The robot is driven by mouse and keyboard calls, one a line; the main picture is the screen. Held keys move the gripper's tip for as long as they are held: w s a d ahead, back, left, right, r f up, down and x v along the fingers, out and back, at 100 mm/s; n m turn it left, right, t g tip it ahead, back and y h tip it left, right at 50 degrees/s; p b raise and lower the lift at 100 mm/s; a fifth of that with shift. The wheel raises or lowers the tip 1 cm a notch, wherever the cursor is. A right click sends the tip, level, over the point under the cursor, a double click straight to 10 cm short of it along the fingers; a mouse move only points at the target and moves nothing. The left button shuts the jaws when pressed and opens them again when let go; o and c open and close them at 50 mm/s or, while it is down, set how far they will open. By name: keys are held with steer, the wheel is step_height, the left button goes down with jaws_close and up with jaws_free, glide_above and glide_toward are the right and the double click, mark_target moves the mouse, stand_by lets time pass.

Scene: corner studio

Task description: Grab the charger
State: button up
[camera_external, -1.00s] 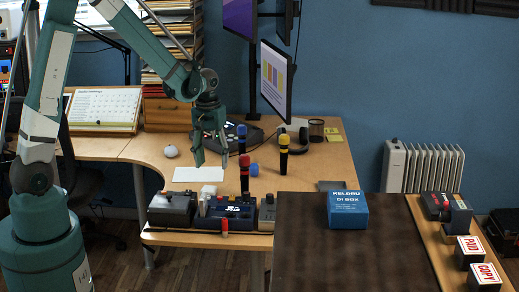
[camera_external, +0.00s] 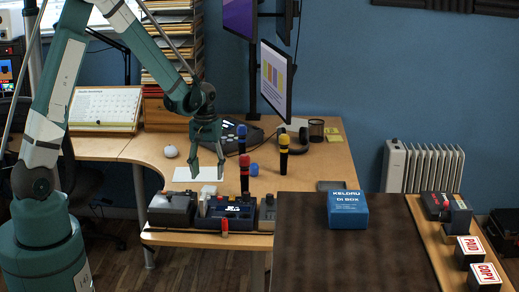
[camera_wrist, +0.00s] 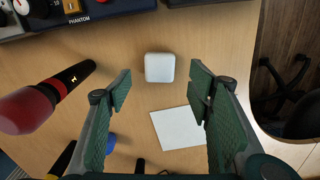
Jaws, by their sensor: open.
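The charger looks to be a small white rounded block (camera_wrist: 160,67) lying on the wooden desk in the wrist view. In the external view it appears as a small white shape (camera_external: 208,190) just behind the dark effects boxes. My gripper (camera_external: 208,175) is open and empty, pointing down over the desk. In the wrist view, its fingertips (camera_wrist: 161,86) are spread wide on either side of the charger's line, with the charger ahead of them and clear of both fingers.
Effects boxes (camera_external: 232,207) stand along the desk's front edge, close to the charger. A red microphone (camera_external: 244,175) stands upright nearby, with blue (camera_external: 241,139) and yellow (camera_external: 284,152) ones beyond. White paper (camera_wrist: 178,127) lies flat beside the charger. A blue box (camera_external: 348,209) sits at right.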

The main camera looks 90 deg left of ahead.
mark_target(208, 188)
steer(key=shift+f, duration=0.65)
steer(key=shift+f+b, duration=0.9)
steer(key=shift+f, duration=1.75)
steer(key=c, duration=1)
